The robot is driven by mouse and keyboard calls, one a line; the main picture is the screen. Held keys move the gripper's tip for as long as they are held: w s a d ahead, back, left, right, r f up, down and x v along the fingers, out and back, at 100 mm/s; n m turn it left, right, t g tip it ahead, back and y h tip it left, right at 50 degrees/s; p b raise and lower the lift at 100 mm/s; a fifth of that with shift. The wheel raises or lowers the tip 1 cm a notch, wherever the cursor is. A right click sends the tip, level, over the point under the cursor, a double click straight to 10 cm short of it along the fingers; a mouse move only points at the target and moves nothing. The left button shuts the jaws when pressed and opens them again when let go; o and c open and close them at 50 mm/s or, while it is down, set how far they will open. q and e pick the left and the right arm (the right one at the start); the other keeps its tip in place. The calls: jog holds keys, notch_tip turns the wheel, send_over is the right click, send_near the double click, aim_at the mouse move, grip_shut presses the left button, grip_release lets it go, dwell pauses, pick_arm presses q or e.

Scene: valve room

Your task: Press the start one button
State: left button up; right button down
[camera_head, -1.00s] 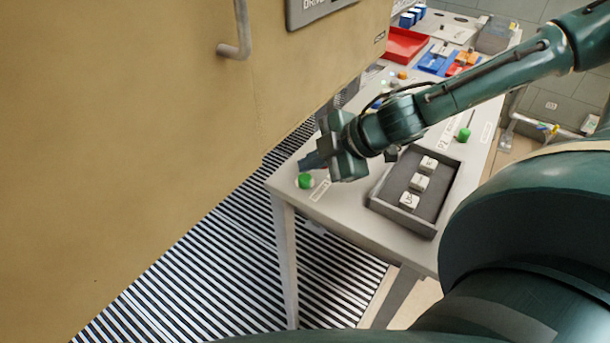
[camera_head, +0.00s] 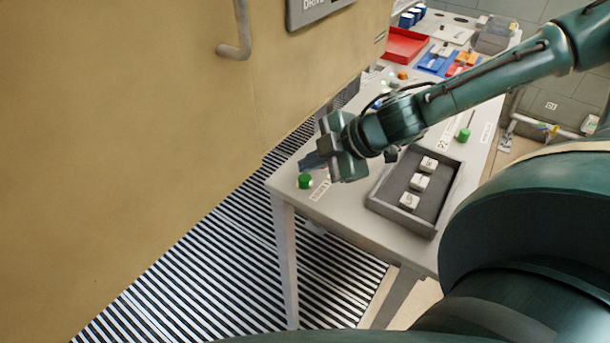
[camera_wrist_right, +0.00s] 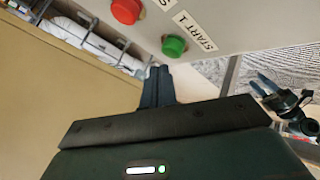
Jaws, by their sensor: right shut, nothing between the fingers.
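The start one button is a green round button (camera_head: 305,181) near the table's front left corner in the head view. In the right wrist view the green button (camera_wrist_right: 174,46) sits beside a white label reading START 1 (camera_wrist_right: 195,31). My right gripper (camera_head: 306,164) is shut and empty, its fingers just behind the green button in the head view. In the right wrist view its fingertips (camera_wrist_right: 159,70) point toward the panel, just below and left of the button. I cannot tell whether they touch the table.
A red button (camera_wrist_right: 126,10) is near the green one in the wrist view. A grey tray (camera_head: 375,203) with white blocks lies to the right on the table. A tan cabinet (camera_head: 150,120) stands close on the left. Another green button (camera_head: 464,134) is farther right.

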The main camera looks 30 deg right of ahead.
aim_at(311, 179)
dwell(0.4)
jog(key=shift+f+b, duration=0.45)
jog(key=shift+f+b, duration=0.45)
jog(key=shift+b, duration=0.05)
dwell(0.5)
jog(key=shift+r, duration=0.1)
jog(key=shift+r+p, duration=0.8)
jog(key=shift+p, duration=0.05)
notch_tip(311, 179, up, 5)
jog(key=p, duration=0.4)
jog(key=shift+p, duration=0.35)
